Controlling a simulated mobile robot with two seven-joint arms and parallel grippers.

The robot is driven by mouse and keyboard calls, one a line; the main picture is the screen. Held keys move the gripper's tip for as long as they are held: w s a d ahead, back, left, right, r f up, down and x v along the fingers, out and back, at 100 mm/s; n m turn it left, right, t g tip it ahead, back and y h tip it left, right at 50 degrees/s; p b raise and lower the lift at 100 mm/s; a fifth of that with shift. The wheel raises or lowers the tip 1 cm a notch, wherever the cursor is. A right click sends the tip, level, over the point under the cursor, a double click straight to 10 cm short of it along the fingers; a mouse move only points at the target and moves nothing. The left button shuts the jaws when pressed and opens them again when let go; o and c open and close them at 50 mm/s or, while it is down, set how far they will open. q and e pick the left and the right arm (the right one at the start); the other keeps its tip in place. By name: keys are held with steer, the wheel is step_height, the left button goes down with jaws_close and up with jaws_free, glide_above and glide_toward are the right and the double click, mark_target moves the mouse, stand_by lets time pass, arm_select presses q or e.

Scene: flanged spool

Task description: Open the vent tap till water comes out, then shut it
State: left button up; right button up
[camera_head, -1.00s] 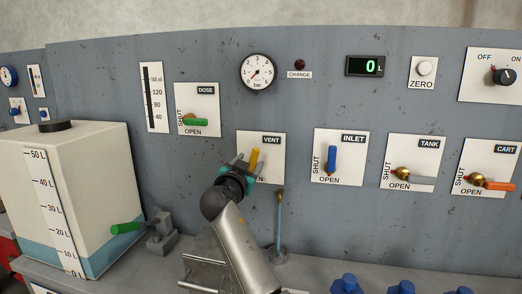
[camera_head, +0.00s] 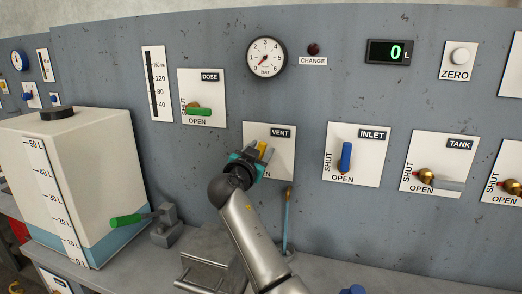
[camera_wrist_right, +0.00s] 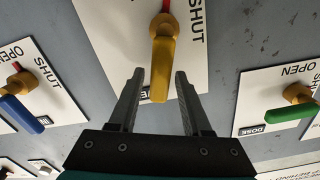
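The vent tap's yellow handle (camera_head: 262,147) stands upright on the white VENT plate (camera_head: 284,165), partly hidden by my right gripper (camera_head: 256,156). In the right wrist view the yellow handle (camera_wrist_right: 161,62) runs along the SHUT lettering. There my right gripper (camera_wrist_right: 160,76) is open, with one finger on each side of the handle and a visible gap on both sides. My left gripper is not in view.
The DOSE tap's green handle (camera_head: 198,112) is left of VENT; the INLET tap's blue handle (camera_head: 346,156) is right of it. A white tank (camera_head: 100,165) with a green-handled valve (camera_head: 128,220) stands at the left. The display (camera_head: 393,52) reads 0 L.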

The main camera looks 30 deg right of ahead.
jaws_close()
stand_by(1.1)
